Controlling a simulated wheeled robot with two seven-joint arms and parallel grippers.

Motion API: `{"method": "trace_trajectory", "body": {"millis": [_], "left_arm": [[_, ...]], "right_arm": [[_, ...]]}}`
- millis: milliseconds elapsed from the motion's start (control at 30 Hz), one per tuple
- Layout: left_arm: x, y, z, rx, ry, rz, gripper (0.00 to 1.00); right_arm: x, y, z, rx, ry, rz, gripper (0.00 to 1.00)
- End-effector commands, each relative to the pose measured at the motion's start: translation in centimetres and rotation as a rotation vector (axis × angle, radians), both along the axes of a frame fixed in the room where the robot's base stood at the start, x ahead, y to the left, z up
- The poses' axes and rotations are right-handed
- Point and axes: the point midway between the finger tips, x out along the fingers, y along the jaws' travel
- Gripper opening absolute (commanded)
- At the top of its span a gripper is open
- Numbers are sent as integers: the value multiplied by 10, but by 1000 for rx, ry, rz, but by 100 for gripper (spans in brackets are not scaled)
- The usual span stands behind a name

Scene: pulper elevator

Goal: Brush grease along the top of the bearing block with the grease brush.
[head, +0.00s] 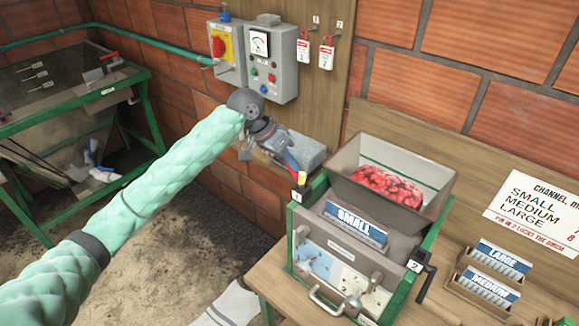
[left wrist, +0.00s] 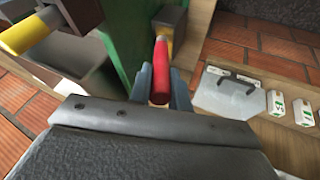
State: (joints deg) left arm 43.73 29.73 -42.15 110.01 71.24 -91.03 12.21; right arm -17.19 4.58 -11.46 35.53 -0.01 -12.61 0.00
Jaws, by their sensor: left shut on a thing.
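My left gripper (head: 264,136) is at the end of the green-sleeved arm, by the back left corner of the pulper. It is shut on the red-handled grease brush (left wrist: 160,72), whose handle sits between the fingertips in the left wrist view. The bristles are not clear. My right gripper is not in view.
The green-framed pulper (head: 296,226) has a hopper (head: 344,160) of red cherries. A yellow cylinder (left wrist: 28,32) is close by at left in the left wrist view. A control box (head: 284,60) hangs on the wall. Labelled holders (head: 484,283) stand on the wooden table at right.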

Motion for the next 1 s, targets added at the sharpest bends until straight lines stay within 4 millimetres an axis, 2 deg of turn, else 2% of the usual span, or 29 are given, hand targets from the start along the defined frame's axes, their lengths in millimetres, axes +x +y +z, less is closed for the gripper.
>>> {"method": "trace_trajectory", "body": {"millis": [533,900,1000], "left_arm": [[7,10,42,1,0,1,0],[8,11,47,1,-1,0,0],[8,11,56,0,-2,0,0]], "right_arm": [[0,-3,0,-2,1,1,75],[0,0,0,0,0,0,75],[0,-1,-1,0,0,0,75]]}}
